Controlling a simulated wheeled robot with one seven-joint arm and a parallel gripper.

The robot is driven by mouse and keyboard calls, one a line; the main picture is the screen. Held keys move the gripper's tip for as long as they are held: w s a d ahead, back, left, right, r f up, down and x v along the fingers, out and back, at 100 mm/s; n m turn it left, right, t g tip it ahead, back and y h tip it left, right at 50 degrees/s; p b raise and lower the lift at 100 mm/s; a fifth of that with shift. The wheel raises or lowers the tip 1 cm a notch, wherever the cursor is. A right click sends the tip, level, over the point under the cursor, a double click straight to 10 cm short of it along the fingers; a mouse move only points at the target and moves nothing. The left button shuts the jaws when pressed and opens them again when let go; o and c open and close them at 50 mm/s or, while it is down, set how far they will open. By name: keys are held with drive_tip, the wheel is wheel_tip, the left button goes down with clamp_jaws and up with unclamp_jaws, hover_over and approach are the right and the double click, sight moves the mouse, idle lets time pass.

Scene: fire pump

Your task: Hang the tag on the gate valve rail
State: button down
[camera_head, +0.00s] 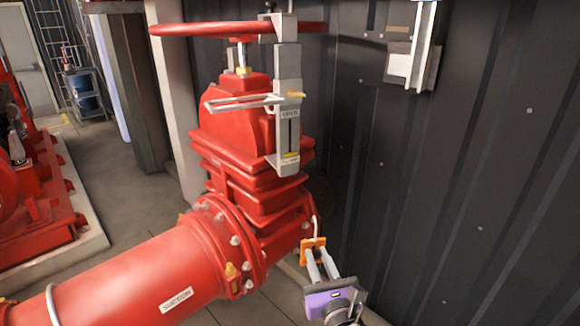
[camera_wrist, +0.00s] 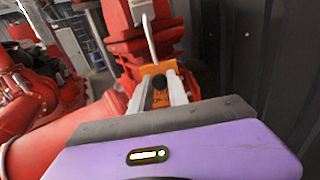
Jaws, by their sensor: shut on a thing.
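The orange tag (camera_head: 313,250) with a white loop or hook rising from its top is between the fingertips of my gripper (camera_head: 318,262). My gripper is shut on it. In the wrist view the orange tag (camera_wrist: 158,72) shows beyond the fingers (camera_wrist: 162,88), with dark print on it and the white loop pointing up. The gate valve (camera_head: 250,140) is red, with a red handwheel on top. A pale rail (camera_head: 240,103) sticks out to the left from the grey upright marked OPEN (camera_head: 288,130). The tag is below and to the right of the rail, apart from it.
A red pipe marked SUCTION (camera_head: 150,275) runs to the lower left from the valve flange. A dark ribbed wall (camera_head: 450,160) stands on the right, with a grey bracket (camera_head: 412,60) on it. Open floor shows at the left.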

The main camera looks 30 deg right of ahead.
drive_tip(key=shift+h, duration=0.4)
drive_tip(key=r, duration=0.3)
drive_tip(key=w+r+p, duration=0.1)
drive_tip(key=r, duration=0.3)
drive_tip(key=d+r, duration=0.1)
drive_tip(key=r, duration=0.2)
drive_tip(key=shift+w+r, duration=0.25)
drive_tip(key=shift+r, duration=0.05)
drive_tip(key=s+a+r+n+y+p, duration=0.25)
drive_tip(key=a+r, duration=0.25)
drive_tip(key=r, duration=0.3)
drive_tip(key=s+a+r+n+y+p, duration=0.1)
drive_tip(key=s+a+r+y, duration=0.15)
drive_tip(key=a+r, duration=0.45)
drive_tip(key=w+d+b, duration=0.2)
drive_tip(key=w+b, duration=0.6)
drive_tip(key=w, duration=0.8)
drive_tip(key=shift+f+t+b, duration=0.3)
drive_tip(key=shift+f+b, duration=0.05)
drive_tip(key=shift+f, duration=0.05)
